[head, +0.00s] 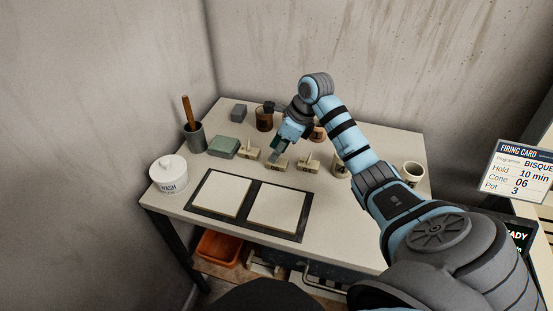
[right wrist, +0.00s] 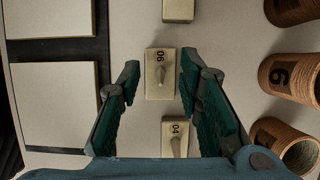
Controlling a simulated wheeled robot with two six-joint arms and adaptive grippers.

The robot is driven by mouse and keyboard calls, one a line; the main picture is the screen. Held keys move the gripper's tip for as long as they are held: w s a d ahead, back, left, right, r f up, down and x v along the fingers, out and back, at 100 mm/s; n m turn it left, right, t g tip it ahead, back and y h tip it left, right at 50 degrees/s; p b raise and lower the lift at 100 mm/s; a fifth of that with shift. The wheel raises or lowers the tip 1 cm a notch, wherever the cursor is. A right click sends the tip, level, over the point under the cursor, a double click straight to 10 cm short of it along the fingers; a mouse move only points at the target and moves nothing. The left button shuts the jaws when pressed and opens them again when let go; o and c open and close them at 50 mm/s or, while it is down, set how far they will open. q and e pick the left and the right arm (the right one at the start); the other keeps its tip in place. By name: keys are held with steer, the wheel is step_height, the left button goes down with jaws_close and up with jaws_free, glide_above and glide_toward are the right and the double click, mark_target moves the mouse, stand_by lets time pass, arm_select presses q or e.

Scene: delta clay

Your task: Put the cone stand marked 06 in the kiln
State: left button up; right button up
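The cone stand marked 06 (right wrist: 158,86) is a small cream block with a pale cone upright on it. It sits on the table between the fingers of my right gripper (right wrist: 158,72), which is open, with gaps on both sides. In the head view the gripper (head: 278,152) is low over the middle stand (head: 277,166). A stand marked 04 (right wrist: 174,148) lies on one side of it in the right wrist view, and another stand (right wrist: 178,10) on the other. I cannot make out the kiln clearly. My left gripper is not in view.
Two pale slabs in a dark frame (head: 247,228) lie at the table's front. Brown pots (right wrist: 290,78) stand close by. A firing card (head: 520,168) reads Cone 06.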

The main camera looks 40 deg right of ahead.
steer(key=shift+w+f, duration=0.15)
steer(key=shift+f, duration=0.35)
steer(key=shift+r, duration=0.1)
jaws_close()
steer(key=shift+r, duration=0.1)
step_height(320, 180, up, 20)
steer(key=p, duration=1)
